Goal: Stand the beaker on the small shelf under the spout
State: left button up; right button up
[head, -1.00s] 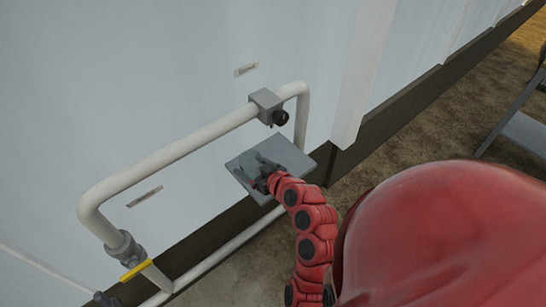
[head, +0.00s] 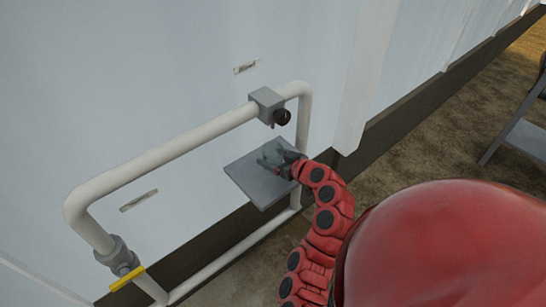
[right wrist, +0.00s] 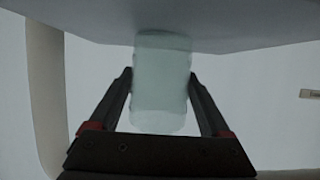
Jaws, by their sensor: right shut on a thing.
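The clear, pale-green beaker (right wrist: 162,85) stands out in the right wrist view, between the two fingers of my right gripper (right wrist: 161,82). My right gripper is shut on it. In the head view the right gripper (head: 272,156) is at the upper right part of the small grey shelf (head: 258,186), and the beaker is only faintly visible there. The spout (head: 282,117) is a dark nozzle on a grey block, just above the gripper in the picture. In the right wrist view one beaker end overlaps the shelf (right wrist: 235,30); I cannot tell whether they touch. My left gripper is not in view.
A white pipe (head: 165,152) frames the shelf, with a yellow-handled valve (head: 127,278) at lower left. A pale wall (head: 150,60) stands behind. A grey stand (head: 525,138) is at the right, over bare ground.

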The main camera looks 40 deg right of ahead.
aim_at(280, 160)
jog(key=shift+f, duration=0.1)
jog(key=shift+f+b, duration=0.1)
jog(key=shift+b, duration=0.2)
jog(key=o, duration=1.3)
jog(key=shift+r, duration=0.2)
jog(key=shift+s, duration=0.15)
jog(key=v, duration=0.6)
jog(key=shift+s+d+r+b, duration=0.15)
jog(key=shift+s+b, duration=0.15)
jog(key=p+v, duration=0.5)
jog(key=p, duration=0.1)
jog(key=shift+r+p, duration=0.1)
jog(key=shift+p, duration=0.2)
